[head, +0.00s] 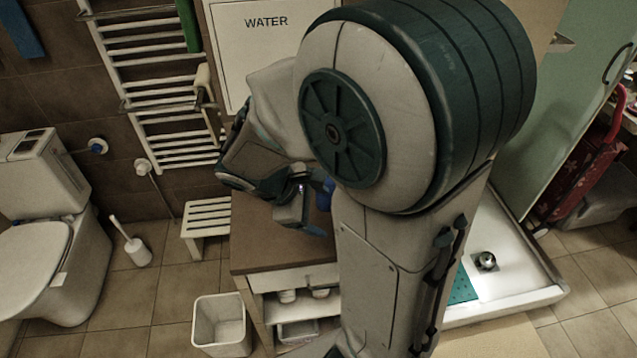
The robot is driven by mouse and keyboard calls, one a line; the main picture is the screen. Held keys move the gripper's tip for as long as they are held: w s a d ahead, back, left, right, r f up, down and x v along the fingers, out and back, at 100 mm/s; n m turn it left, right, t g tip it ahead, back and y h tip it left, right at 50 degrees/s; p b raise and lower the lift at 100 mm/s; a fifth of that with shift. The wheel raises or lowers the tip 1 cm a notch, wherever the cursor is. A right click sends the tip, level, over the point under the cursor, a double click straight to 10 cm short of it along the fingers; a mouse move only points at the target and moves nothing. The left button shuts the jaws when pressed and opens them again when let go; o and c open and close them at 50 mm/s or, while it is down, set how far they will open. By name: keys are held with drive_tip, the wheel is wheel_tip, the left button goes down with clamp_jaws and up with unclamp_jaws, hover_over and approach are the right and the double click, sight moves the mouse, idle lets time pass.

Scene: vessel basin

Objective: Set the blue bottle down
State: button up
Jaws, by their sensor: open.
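A small part of the blue bottle (325,193) shows in the head view, over the brown top of the cabinet (262,252). My arm hides the rest of it. My gripper (306,220) is low over the cabinet top, just left of the blue part, with its jaws open. I cannot tell whether the fingers still touch the bottle. The bottle's base is hidden, so its contact with the top cannot be seen.
A white bin (221,325) stands at the cabinet's front left. A slatted stool (207,216), toilet brush (134,247) and toilet (48,255) are to the left. A towel rail (160,85) is behind; a shower tray (515,270) lies right. The cabinet top's front left is clear.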

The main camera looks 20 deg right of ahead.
drive_tip(key=w+f+n+t+h+b, duration=0.1)
drive_tip(key=w+f+n+h, duration=0.2)
drive_tip(key=w+n, duration=0.1)
drive_tip(key=n+t+h+b, duration=0.1)
drive_tip(key=n+t+h, duration=0.3)
drive_tip(key=n, duration=0.2)
hover_over(323, 202)
drive_tip(key=w+a, duration=0.1)
wheel_tip(323, 202, down, 3)
drive_tip(key=shift+f+x, duration=0.25)
drive_tip(key=shift+x, duration=1.05)
drive_tip(key=shift+f+x, duration=0.2)
drive_tip(key=shift+x, duration=1.1)
drive_tip(key=shift+a, duration=0.15)
drive_tip(key=c, duration=1.3)
drive_tip(key=shift+r, duration=0.15)
